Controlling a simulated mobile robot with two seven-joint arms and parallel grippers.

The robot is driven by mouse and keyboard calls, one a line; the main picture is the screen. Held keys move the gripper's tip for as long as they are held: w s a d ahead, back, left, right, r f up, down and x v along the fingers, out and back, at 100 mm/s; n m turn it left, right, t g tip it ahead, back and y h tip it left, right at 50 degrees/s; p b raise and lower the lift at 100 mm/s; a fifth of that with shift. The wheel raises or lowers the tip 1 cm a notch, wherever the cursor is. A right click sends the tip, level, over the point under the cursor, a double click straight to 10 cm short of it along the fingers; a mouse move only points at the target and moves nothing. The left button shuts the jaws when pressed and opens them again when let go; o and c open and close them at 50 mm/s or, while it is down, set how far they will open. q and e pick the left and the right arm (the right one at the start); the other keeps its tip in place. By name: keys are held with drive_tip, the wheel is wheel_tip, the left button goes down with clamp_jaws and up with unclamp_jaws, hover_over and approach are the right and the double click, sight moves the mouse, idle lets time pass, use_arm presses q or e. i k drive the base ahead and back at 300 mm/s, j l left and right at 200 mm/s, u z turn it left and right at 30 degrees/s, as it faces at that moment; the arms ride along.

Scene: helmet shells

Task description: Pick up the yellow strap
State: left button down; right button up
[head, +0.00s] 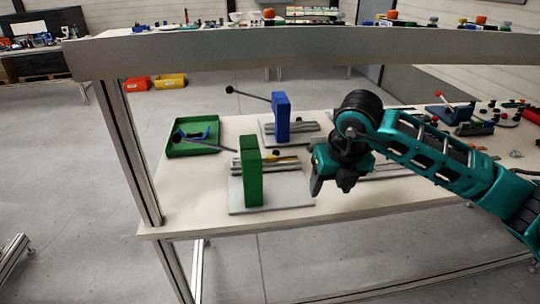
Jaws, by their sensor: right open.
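My right gripper (331,188) comes in from the right, above the pale table (190,207). It points down, open, with nothing seen between its fingers. It appears just right of the fixture with the green upright block (251,180). A thin yellowish strip (280,162) shows beside that block, to the left of the gripper. It is too small to tell whether it is the yellow strap. The gripper and arm hide part of the table behind them. My left gripper is not in view.
A fixture with a blue upright block (281,117) stands farther back. A green tray (184,150) with a blue piece lies at left. A grey beam (300,45) crosses above the table. The table's front left is clear. More parts lie at right.

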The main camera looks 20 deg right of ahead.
sight(272, 158)
drive_tip(key=i, duration=0.9)
